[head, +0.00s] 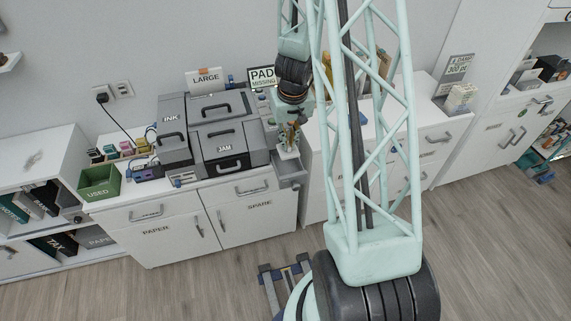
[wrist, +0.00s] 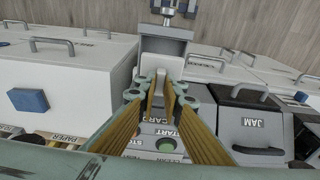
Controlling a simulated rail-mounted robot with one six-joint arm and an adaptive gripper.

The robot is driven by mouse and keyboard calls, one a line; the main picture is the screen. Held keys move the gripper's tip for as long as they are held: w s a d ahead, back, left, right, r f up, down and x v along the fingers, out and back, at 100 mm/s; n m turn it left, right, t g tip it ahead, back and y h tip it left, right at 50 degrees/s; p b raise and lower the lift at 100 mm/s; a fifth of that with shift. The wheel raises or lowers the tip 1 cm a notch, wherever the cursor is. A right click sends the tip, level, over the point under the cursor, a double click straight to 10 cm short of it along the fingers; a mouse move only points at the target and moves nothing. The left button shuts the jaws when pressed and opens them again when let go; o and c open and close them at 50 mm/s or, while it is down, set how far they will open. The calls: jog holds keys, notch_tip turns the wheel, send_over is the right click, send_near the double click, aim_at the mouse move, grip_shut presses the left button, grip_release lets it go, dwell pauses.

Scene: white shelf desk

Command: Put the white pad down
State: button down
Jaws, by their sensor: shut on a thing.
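The white pad (head: 288,153) is a small pale piece at the tips of my gripper (head: 290,137) in the head view. My gripper points down and is shut on it, at the right side of the grey printer. A grey open tray (head: 288,183) sticks out from the printer's side just below the pad in the head view. It also shows beyond the fingertips in the wrist view (wrist: 166,32). I cannot tell whether the pad touches it.
The grey printer (head: 225,142) stands on white cabinets, left of my gripper. A green USED bin (head: 99,182) is at the far left. A screen reading PAD MISSING (head: 262,76) stands behind. A blue block (wrist: 28,100) lies on the white cabinet top in the wrist view.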

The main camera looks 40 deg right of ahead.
aim_at(288, 154)
jog(key=shift+f, duration=0.15)
jog(key=shift+f+b, duration=2.95)
jog(key=shift+f, duration=0.05)
jog(key=shift+f+b, duration=1.85)
jog(key=shift+f, duration=0.15)
jog(key=c, duration=3.2)
grip_release()
jog(key=o, duration=0.5)
jog(key=shift+c, duration=0.2)
jog(key=shift+r, duration=0.2)
